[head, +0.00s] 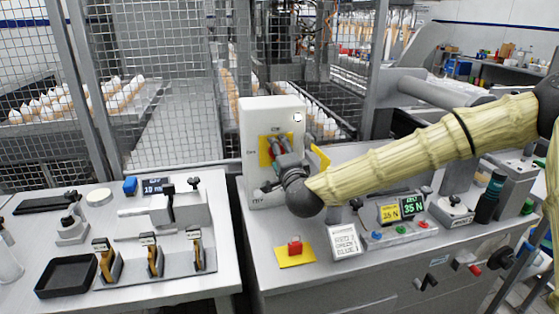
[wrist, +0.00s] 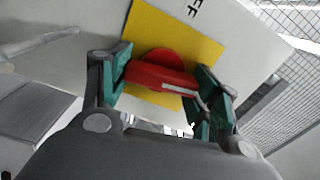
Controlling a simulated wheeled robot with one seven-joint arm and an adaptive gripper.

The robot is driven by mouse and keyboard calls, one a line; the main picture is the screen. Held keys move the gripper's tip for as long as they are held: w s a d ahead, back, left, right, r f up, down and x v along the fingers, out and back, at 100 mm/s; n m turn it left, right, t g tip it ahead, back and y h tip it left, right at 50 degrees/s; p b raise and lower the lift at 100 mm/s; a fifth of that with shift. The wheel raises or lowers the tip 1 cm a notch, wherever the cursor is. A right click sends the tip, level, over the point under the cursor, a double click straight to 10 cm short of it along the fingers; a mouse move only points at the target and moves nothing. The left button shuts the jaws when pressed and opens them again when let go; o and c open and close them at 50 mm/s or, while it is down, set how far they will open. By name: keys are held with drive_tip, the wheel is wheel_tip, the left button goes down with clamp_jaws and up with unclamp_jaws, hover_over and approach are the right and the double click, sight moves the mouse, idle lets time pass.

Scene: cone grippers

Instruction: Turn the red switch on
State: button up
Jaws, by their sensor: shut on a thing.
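The red switch (wrist: 160,77) is a red handle on a round red base over a yellow square plate (wrist: 190,28). In the head view the yellow plate (head: 265,153) sits on the front of an upright white box (head: 256,120), and my gripper (head: 279,150) partly covers the switch. In the wrist view my gripper (wrist: 160,85) has its green-padded fingers on both ends of the red handle, shut on it. The handle lies slightly tilted across the view. Part of the box lettering, "FF", shows above the plate.
A red button on a yellow base (head: 294,247) and a white sign (head: 345,241) stand on the bench below my arm. Displays (head: 402,209) stand to the right. Wire mesh fencing (head: 170,70) rises behind. A left bench holds several levers and a black tray (head: 66,275).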

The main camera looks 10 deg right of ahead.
drive_tip(key=shift+d+f+m+b, duration=0.1)
drive_tip(key=shift+m+b, duration=0.35)
drive_tip(key=shift+m, duration=0.45)
drive_tip(key=o, duration=1)
drive_tip(key=shift+s, duration=0.1)
drive_tip(key=s, duration=0.4)
drive_tip(key=s+d, duration=0.1)
drive_tip(key=s, duration=0.6)
drive_tip(key=shift+s+d, duration=0.25)
drive_tip(key=shift+s, duration=0.1)
drive_tip(key=shift+a, duration=0.1)
